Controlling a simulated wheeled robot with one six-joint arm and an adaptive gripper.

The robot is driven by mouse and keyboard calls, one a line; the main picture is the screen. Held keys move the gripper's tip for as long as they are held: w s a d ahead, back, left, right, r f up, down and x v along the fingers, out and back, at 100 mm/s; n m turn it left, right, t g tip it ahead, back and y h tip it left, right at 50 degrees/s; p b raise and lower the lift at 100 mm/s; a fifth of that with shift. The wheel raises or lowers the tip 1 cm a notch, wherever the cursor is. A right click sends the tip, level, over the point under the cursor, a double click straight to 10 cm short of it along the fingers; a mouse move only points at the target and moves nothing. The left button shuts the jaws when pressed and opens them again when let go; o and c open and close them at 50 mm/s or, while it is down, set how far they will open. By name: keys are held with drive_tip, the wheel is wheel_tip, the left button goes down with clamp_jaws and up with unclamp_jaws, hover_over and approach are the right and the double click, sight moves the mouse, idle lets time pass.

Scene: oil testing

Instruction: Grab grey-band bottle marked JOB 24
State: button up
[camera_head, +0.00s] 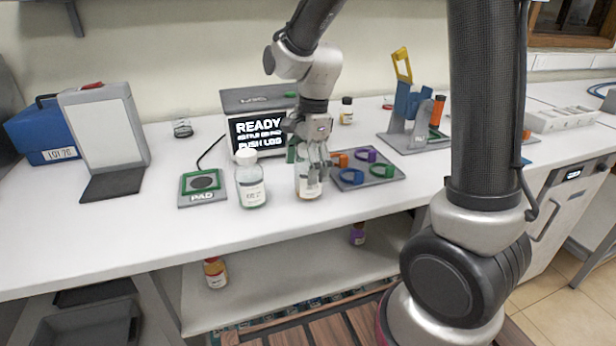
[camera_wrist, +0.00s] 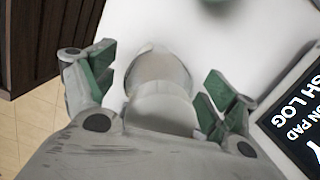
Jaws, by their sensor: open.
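My gripper (camera_head: 313,160) points down over a bottle (camera_head: 308,187) near the front of the bench. In the wrist view the pale grey-white top of this bottle (camera_wrist: 160,85) lies between the two open green-padded fingers (camera_wrist: 152,95), with gaps on both sides. The fingers hide its upper part in the head view, and its label and band cannot be read. A second clear bottle (camera_head: 251,185) with a white cap and a white label stands upright to its left, apart from the gripper. Its print is too small to read for sure.
A green-edged pad (camera_head: 203,199) lies left of the bottles. A screen (camera_head: 262,135) reading READY stands behind. A grey tray (camera_head: 385,180) with coloured rings lies close right of the gripper. Small bottles (camera_head: 215,272) (camera_head: 358,234) stand on the lower shelf. The front left bench is clear.

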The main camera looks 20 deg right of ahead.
drive_tip(key=c, duration=1.4)
